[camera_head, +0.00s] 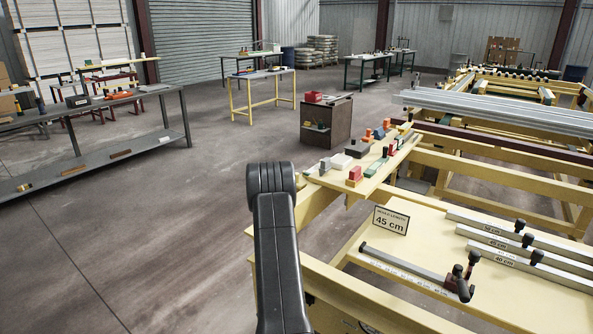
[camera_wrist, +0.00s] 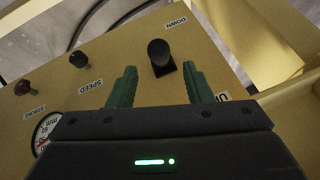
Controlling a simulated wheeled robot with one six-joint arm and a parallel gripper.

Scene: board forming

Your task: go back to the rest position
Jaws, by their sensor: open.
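My gripper (camera_wrist: 157,88) shows in the wrist view with its two green fingers apart and nothing between them. Beyond the fingertips is a yellow control panel (camera_wrist: 125,60). A black lever knob (camera_wrist: 160,55) stands on it, in line with the gap between the fingers and apart from both. The label DOWN is above the lever. In the head view my black arm reaches down and my gripper is hidden.
A yellow bench (camera_head: 343,289) holds a 45 cm sign (camera_head: 391,220), a clamp bar (camera_head: 415,272) and several labelled metal bars (camera_head: 515,250). A board with coloured blocks (camera_head: 378,172) lies behind. A grey workbench (camera_head: 100,165) stands left. The floor (camera_head: 170,240) left of my arm is clear.

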